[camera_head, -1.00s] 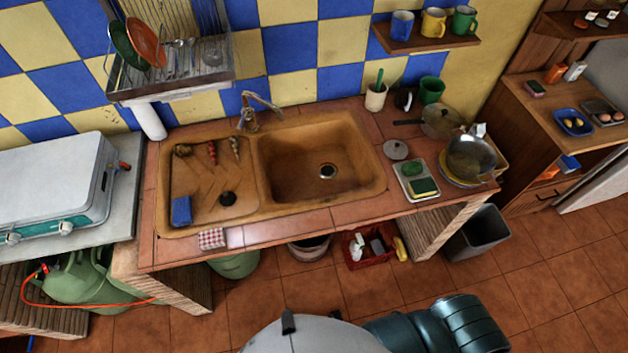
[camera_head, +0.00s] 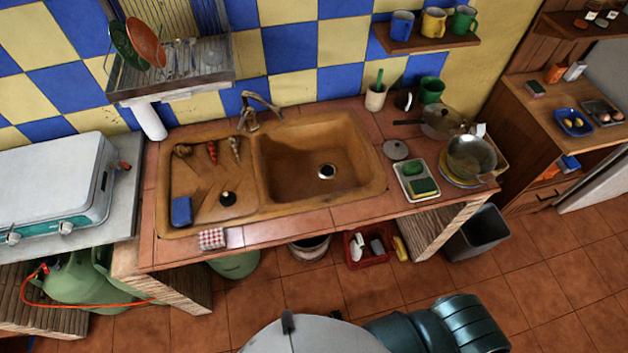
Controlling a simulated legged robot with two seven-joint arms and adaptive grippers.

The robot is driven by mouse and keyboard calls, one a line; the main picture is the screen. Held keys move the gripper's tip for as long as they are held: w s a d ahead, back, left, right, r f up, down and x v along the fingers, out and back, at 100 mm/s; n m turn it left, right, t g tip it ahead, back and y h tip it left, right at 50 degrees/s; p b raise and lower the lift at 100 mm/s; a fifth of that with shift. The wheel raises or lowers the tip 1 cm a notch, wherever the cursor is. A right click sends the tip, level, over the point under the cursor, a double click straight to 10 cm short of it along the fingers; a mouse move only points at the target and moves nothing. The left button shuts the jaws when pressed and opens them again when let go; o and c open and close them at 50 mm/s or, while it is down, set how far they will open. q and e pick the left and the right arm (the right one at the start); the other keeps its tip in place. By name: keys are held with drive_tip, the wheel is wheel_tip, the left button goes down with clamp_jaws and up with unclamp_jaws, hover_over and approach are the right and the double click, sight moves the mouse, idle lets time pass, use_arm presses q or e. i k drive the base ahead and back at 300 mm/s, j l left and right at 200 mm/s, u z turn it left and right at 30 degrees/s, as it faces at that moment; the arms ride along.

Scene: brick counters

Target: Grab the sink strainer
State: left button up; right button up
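The orange-brown sink (camera_head: 376,150) is set in the tiled counter, with a basin on the right and a drainboard on the left. A small round dark piece (camera_head: 228,198) with a pale centre lies on the drainboard. A round drain fitting (camera_head: 327,171) with a light rim and dark centre sits in the basin floor. I cannot tell for certain which of these two is the sink strainer. Neither of my grippers is in view. Only part of my body and an arm link show at the bottom edge, well below the counter.
A blue sponge (camera_head: 181,211) and several small items share the drainboard. The tap (camera_head: 251,112) stands behind the sink. A tray with sponges (camera_head: 417,180), a pot lid (camera_head: 396,149) and a glass bowl (camera_head: 471,157) are on the right counter. The basin is empty.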

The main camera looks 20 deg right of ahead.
sight(398, 155)
drive_tip(key=z, duration=1.25)
